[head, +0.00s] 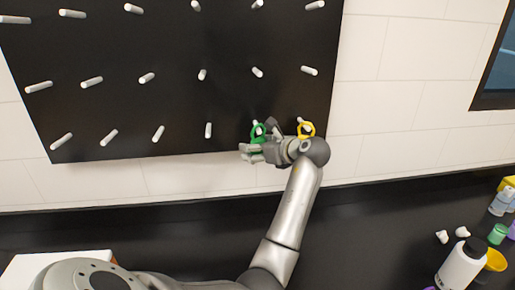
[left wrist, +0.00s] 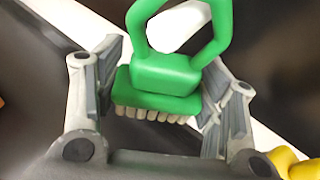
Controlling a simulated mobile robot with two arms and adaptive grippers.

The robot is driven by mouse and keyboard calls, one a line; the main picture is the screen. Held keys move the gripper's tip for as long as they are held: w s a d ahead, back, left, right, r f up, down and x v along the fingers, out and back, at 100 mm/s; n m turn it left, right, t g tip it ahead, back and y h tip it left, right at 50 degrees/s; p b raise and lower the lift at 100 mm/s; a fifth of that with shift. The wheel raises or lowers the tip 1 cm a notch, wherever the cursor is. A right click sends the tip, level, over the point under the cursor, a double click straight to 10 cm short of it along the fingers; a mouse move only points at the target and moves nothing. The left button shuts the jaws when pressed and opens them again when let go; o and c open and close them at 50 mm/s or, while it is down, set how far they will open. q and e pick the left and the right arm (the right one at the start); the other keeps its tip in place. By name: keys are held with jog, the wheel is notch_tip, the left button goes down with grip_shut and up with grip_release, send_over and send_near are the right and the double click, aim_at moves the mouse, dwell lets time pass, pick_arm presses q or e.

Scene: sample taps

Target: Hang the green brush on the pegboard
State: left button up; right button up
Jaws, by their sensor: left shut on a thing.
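The green brush (head: 258,132) is at the lower right of the black pegboard (head: 180,110). In the head view a white peg shows within its loop outline; I cannot tell whether the loop is around the peg or only in front of it. My left gripper (head: 256,152) is shut on the brush just below the loop. In the left wrist view the green brush (left wrist: 165,75) sits between the fingers of my left gripper (left wrist: 160,92), its loop up and pale bristles down. My right gripper is not in view.
A yellow brush (head: 306,129) hangs on the peg just right of the green one, close to my left wrist. Several bare white pegs fill the board. A dark counter (head: 370,220) runs below, with a white bottle (head: 459,267) and small coloured items at the right.

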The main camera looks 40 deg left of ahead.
pick_arm(q)
jog(key=o, duration=1.1)
jog(key=shift+d, duration=0.1)
jog(key=v, duration=1.2)
jog(key=shift+f, duration=0.1)
